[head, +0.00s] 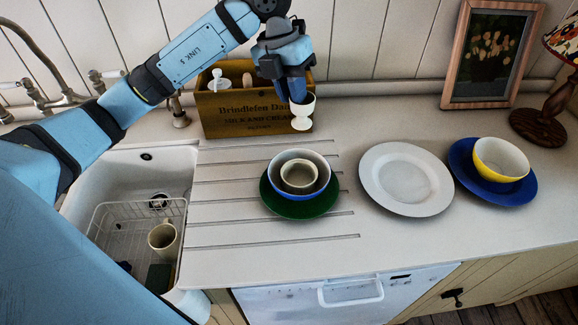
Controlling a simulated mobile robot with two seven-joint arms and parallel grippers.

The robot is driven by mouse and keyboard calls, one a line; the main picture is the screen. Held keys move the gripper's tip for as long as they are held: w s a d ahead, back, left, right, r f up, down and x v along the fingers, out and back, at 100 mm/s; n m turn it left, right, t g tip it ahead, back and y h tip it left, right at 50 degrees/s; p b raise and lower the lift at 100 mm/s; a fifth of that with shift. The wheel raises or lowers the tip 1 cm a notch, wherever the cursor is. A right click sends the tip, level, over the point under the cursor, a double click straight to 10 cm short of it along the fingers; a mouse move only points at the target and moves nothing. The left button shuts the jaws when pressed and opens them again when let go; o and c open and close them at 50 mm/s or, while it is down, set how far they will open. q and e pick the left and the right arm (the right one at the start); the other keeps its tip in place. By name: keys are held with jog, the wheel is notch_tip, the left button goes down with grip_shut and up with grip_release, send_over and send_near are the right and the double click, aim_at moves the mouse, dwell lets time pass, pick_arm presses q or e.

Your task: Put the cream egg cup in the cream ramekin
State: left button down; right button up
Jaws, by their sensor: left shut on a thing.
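My left gripper (298,98) is shut on the cream egg cup (301,122) at its rim. The egg cup hangs upright in front of the wooden box, above and behind the stacked bowls. The cream ramekin (298,177) sits inside a blue bowl (322,187), which stands on a dark green plate (271,202). The ramekin's opening faces up and looks empty. The egg cup is apart from it. My right gripper does not show.
A wooden box (225,118) with utensils stands behind. A white plate (382,160) and a yellow bowl (502,158) on a blue plate (468,174) are to the right. The sink (108,172) with a rack and mug (163,240) is left. The front counter strip is clear.

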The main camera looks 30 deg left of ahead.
pick_arm(q)
jog(key=shift+f+p, duration=0.55)
jog(key=shift+f, duration=8.55)
jog(key=shift+f, duration=0.1)
jog(key=shift+f+b, duration=0.3)
jog(key=shift+b, duration=0.05)
jog(key=c, duration=1.1)
grip_release()
jog(key=shift+r, duration=0.1)
